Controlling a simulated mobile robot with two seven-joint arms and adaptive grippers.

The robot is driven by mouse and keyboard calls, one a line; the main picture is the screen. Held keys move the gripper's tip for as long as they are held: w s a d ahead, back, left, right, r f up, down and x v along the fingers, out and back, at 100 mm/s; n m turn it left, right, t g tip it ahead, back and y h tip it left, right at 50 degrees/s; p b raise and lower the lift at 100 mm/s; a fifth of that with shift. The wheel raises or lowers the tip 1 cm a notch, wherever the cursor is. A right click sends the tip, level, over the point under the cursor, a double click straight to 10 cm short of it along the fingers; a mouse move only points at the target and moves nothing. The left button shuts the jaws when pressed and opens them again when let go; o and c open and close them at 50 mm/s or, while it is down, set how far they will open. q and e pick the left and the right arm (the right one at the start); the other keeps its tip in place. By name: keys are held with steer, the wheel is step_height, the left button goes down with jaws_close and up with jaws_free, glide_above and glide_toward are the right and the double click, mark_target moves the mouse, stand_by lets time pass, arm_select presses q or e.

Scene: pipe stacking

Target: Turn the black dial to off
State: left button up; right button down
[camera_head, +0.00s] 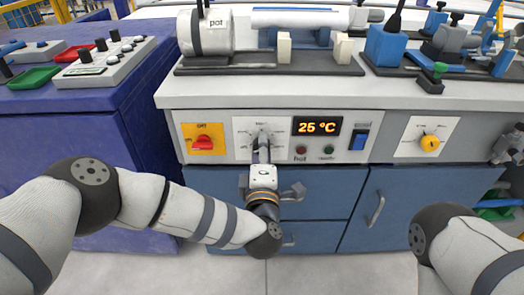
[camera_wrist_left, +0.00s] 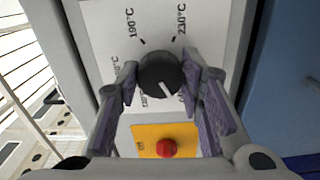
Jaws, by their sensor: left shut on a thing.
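The black dial (camera_wrist_left: 160,73) sits on a white plate with temperature marks, among them 190°C and 230°C. Its white pointer line points down and slightly right in the left wrist view, toward the side with the red switch. My left gripper (camera_wrist_left: 160,82) has its two fingers on opposite sides of the dial and is shut on it. In the head view my left gripper (camera_head: 262,145) reaches the white dial plate (camera_head: 243,148) from below and mostly hides the dial. My right arm shows at the lower right, but its gripper is out of view.
A red switch (camera_head: 203,142) on a yellow plate is left of the dial. The display (camera_head: 317,127) reads 25 °C, with a blue rocker switch (camera_head: 359,139) beside it. A yellow knob (camera_head: 430,143) is farther right. Drawer handles (camera_head: 292,193) stick out below the panel.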

arm_select(q)
steer(key=shift+d+n, duration=0.1)
steer(key=shift+n, duration=0.4)
steer(key=o, duration=1.2)
steer(key=shift+c, duration=0.2)
steer(key=shift+s, duration=0.1)
steer(key=s, duration=1.2)
